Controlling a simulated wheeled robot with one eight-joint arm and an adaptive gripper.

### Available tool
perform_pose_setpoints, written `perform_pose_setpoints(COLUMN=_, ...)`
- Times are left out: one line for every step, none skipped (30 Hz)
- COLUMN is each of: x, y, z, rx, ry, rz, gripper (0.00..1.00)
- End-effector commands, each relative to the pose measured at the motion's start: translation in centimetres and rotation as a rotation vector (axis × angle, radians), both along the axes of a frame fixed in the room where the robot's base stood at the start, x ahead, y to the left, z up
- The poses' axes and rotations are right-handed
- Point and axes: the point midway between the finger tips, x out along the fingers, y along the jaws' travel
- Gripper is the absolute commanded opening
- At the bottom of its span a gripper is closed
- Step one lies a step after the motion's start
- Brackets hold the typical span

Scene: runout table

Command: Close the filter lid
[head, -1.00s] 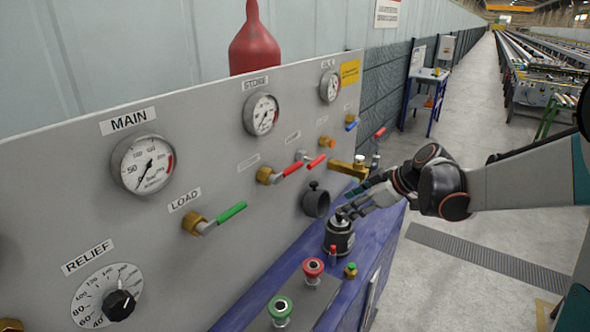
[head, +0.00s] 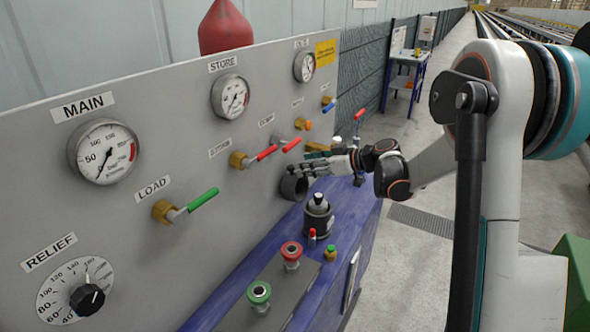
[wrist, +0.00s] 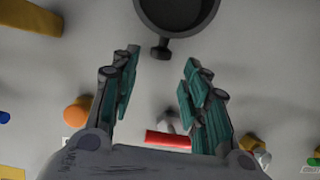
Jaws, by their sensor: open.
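A dark round hollow fitting (head: 291,188) sticks out of the grey panel. In the wrist view the dark fitting (wrist: 178,22) shows its open mouth at the top, with a small knob (wrist: 160,50) on its rim. I cannot tell for certain which part is the filter lid. My gripper (head: 302,165) is open and empty, at the upper right of the fitting. In the wrist view its fingertips (wrist: 160,63) are spread, with the knob seen between and beyond them; contact is not visible.
Red-handled valves (head: 254,157) and a green-handled valve (head: 186,205) jut from the panel near the fitting. The aisle floor at right is open.

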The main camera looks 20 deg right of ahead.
Motion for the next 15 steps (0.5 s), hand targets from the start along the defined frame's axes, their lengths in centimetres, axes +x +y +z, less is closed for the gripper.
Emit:
perform_pose_setpoints(x=0.7, y=0.7, z=-0.6, rx=0.0, ry=0.0, rz=0.002, gripper=0.42)
perform_pose_setpoints(x=1.0, y=1.1, z=-0.8, rx=-0.001, ry=0.001, rz=0.002, gripper=0.42)
perform_pose_setpoints(x=1.4, y=1.5, z=-1.0, rx=-0.001, ry=0.001, rz=0.002, gripper=0.42)
perform_pose_setpoints(x=1.7, y=1.8, z=-1.2, rx=0.0, ry=0.001, rz=0.002, gripper=0.42)
perform_pose_setpoints(x=2.0, y=2.1, z=-1.3, rx=0.0, ry=0.001, rz=0.001, gripper=0.42)
perform_pose_setpoints(x=2.4, y=2.4, z=-1.5, rx=-0.001, ry=0.0, rz=0.001, gripper=0.42)
perform_pose_setpoints(x=2.6, y=2.6, z=-1.6, rx=-0.001, ry=0.0, rz=0.0, gripper=0.42)
perform_pose_setpoints(x=2.8, y=2.8, z=-1.7, rx=-0.001, ry=0.0, rz=0.0, gripper=0.42)
perform_pose_setpoints(x=3.0, y=3.0, z=-1.9, rx=-0.001, ry=0.0, rz=0.0, gripper=0.42)
perform_pose_setpoints(x=3.1, y=3.1, z=-1.9, rx=-0.001, ry=0.0, rz=0.0, gripper=0.42)
perform_pose_setpoints(x=3.2, y=3.2, z=-2.0, rx=-0.001, ry=0.0, rz=0.0, gripper=0.42)
perform_pose_setpoints(x=3.3, y=3.3, z=-2.0, rx=-0.001, ry=0.0, rz=0.0, gripper=0.42)
perform_pose_setpoints(x=3.4, y=3.4, z=-2.0, rx=-0.001, ry=0.001, rz=0.0, gripper=0.42)
perform_pose_setpoints(x=3.4, y=3.4, z=-2.0, rx=-0.001, ry=0.001, rz=0.0, gripper=0.42)
perform_pose_setpoints(x=3.5, y=3.5, z=-2.0, rx=-0.001, ry=0.0, rz=-0.001, gripper=0.42)
